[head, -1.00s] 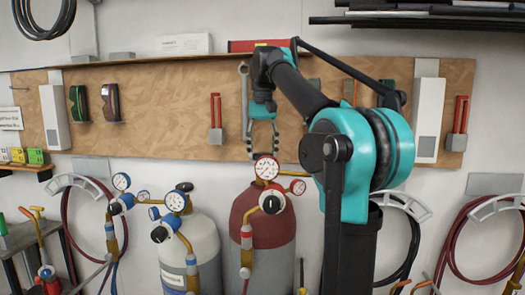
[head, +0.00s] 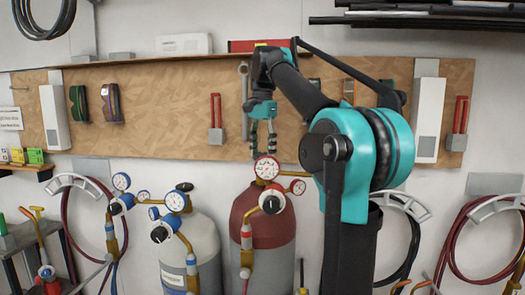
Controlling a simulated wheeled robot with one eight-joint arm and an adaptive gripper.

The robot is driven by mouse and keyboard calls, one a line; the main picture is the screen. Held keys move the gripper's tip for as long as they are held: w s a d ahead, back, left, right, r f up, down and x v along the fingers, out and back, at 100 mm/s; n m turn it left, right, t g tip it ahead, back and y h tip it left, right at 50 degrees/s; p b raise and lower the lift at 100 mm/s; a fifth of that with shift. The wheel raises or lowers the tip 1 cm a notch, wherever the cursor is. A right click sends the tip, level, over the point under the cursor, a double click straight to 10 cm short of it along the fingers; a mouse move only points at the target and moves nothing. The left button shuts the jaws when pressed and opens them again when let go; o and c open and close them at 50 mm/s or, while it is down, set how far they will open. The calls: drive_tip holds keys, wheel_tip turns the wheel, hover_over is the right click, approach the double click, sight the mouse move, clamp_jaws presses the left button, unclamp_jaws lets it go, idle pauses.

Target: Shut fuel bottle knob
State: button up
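The fuel bottle is most likely the dark red cylinder (head: 248,215), standing against the wall in the middle. Its regulator has a black-faced knob (head: 272,204) and two gauges, a large one (head: 267,168) and a smaller red-rimmed one (head: 298,187). The large gauge and regulator hide the bottle's top valve, so I cannot make out a knob there. My gripper (head: 263,143) points down just above the large gauge. Its two fingers look apart with nothing between them. I cannot tell whether a fingertip touches anything behind the gauge.
A grey cylinder (head: 203,248) with blue regulators and a black top knob (head: 185,187) stands to the left. A wooden tool board (head: 180,85) with a hanging wrench (head: 244,90) is behind my gripper. Coiled hoses (head: 470,240) hang at the right.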

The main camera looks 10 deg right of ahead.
sight(262, 154)
drive_tip(key=shift+m, duration=0.7)
drive_tip(key=o, duration=1.1)
drive_tip(key=shift+o, duration=0.2)
drive_tip(key=shift+r, duration=0.1)
wheel_tip(262, 154, up, 12)
